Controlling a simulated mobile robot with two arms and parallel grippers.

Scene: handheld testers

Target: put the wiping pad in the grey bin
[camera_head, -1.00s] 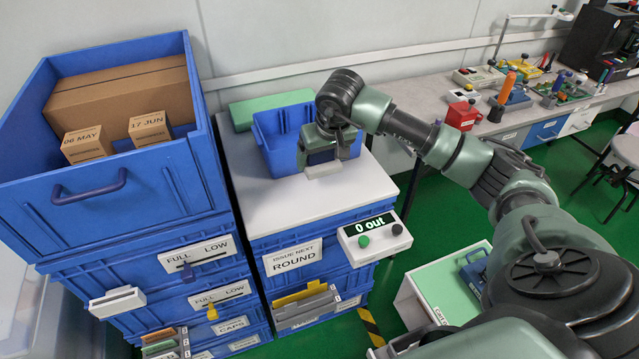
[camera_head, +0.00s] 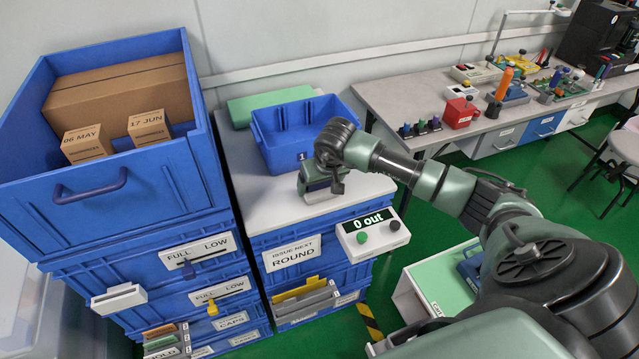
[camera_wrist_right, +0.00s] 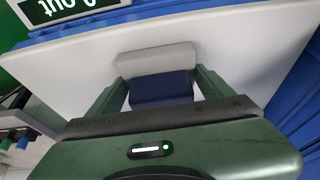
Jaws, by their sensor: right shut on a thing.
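The wiping pad has a dark blue grip block (camera_wrist_right: 160,88) and a pale grey pad (camera_wrist_right: 155,58); both show in the right wrist view. My right gripper (camera_head: 320,184) is shut on the blue block, one finger on each side. In the head view the pad's pale edge (camera_head: 322,197) shows below the gripper, over the front part of the white top of the middle drawer stack. I cannot tell whether it touches that top. No grey bin can be made out for certain. My left gripper is not in view.
An open blue tub (camera_head: 290,140) stands behind the gripper on the white top (camera_head: 262,200). A button box (camera_head: 372,232) reading "0 out" sits at its front right corner. A tall blue drawer stack (camera_head: 130,215) is at left. A workbench (camera_head: 400,100) stands at back right.

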